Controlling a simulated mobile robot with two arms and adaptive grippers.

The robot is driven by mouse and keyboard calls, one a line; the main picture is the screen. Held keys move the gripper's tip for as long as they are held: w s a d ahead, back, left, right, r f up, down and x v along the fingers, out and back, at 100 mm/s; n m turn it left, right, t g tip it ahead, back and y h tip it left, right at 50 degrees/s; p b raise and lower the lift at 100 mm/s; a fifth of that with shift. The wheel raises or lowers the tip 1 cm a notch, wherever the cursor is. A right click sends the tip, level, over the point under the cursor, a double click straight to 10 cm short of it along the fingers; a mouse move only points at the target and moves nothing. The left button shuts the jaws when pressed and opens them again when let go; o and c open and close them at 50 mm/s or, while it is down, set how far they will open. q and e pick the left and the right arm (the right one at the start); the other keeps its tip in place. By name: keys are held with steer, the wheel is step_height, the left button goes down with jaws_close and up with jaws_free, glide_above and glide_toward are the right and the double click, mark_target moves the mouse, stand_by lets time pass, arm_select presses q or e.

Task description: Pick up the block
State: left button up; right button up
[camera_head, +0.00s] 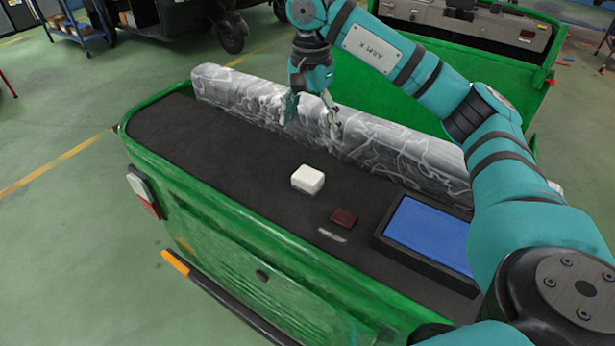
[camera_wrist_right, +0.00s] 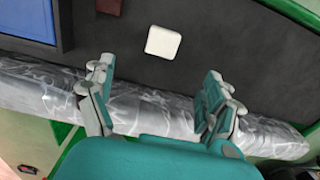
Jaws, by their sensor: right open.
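A white block (camera_head: 308,179) lies on the dark bed of the green rickshaw, near the middle. It also shows in the right wrist view (camera_wrist_right: 163,42), beyond the fingertips and near the top. My right gripper (camera_head: 312,121) is open and empty, above the grey plastic-wrapped roll and behind the block in the head view. In the right wrist view its two fingers (camera_wrist_right: 160,82) are spread wide, with the block ahead of the gap between them. The gripper does not touch the block. My left gripper is not in view.
A small dark red block (camera_head: 344,217) and a blue-bottomed black tray (camera_head: 384,232) lie right of the white block. The wrapped roll (camera_head: 240,97) runs along the bed's back side. The green side wall (camera_head: 230,215) edges the front. The bed left of the block is clear.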

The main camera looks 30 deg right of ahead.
steer(key=p, duration=0.2)
glide_above(308, 174)
steer(key=f, duration=0.6)
steer(key=shift+s+d, duration=0.2)
steer(key=shift+s, duration=0.05)
step_height(308, 174, down, 3)
steer(key=shift+w+f, duration=0.1)
steer(key=shift+a+f+p, duration=0.1)
steer(key=shift+f+p, duration=0.4)
steer(key=shift+p, duration=0.15)
step_height(308, 174, down, 4)
steer(key=shift+a+r+p, duration=0.15)
steer(key=shift+r+p, duration=0.05)
steer(key=shift+p, duration=0.75)
steer(key=shift+w+f, duration=0.1)
steer(key=shift+f, duration=0.35)
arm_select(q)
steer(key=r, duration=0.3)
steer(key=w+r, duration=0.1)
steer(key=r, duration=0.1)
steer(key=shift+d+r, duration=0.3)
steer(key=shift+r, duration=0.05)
arm_select(e)
steer(key=shift+c, duration=0.2)
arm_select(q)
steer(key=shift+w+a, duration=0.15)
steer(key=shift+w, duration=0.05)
arm_select(e)
steer(key=c, duration=1.2)
